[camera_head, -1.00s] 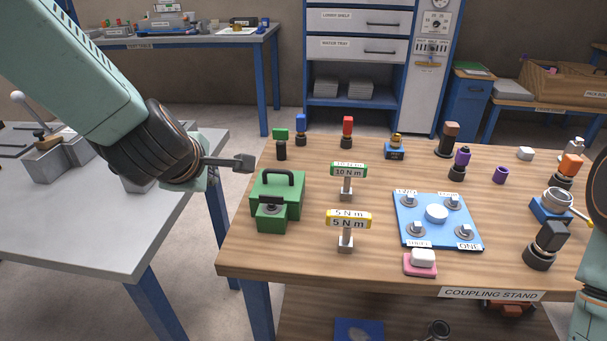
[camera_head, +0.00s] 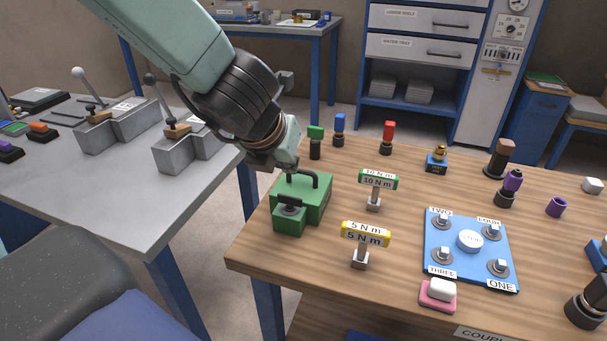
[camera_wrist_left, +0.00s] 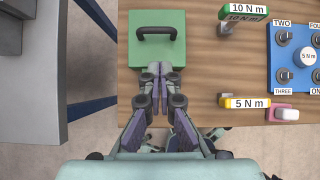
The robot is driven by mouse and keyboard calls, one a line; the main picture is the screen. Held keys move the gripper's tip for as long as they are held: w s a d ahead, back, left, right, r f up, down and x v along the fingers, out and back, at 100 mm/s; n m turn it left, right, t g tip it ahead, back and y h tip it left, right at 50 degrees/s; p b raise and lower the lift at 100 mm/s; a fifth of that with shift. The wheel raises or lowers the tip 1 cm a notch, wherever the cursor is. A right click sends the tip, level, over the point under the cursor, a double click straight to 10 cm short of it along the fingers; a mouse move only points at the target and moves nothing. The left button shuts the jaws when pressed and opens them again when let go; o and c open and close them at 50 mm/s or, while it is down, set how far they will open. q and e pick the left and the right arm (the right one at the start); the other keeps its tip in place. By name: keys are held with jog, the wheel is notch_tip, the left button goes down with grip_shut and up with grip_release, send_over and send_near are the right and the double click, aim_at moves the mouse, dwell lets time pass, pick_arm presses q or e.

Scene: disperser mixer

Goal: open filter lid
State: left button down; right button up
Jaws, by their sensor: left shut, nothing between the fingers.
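A green box (camera_head: 315,207) with a black bar handle on its lid stands at the left end of the wooden table; it appears to be the filter. A smaller green block with a grey knob (camera_head: 289,209) sits against its front. The lid lies flat and shut, and its handle (camera_wrist_left: 157,32) shows in the left wrist view. My left gripper (camera_head: 288,168) is close above the box, pointing down. In the left wrist view its fingertips (camera_wrist_left: 160,76) are together and empty, over the box's front edge, short of the handle. They cover the knob there. My right gripper is out of view.
Right of the box stand a green 10 N m sign (camera_head: 377,181) and a yellow 5 N m sign (camera_head: 365,236). Beyond them lies a blue knob panel (camera_head: 463,273). A grey bench (camera_head: 115,200) is at left, across a gap.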

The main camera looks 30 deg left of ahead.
pick_arm(q)
jog(key=b, duration=0.4)
send_near(304, 185)
jog(key=x, duration=0.4)
jog(key=shift+s+f, duration=0.1)
jog(key=shift+b+x, duration=0.35)
jog(key=shift+x, duration=0.4)
jog(key=shift+r, duration=0.2)
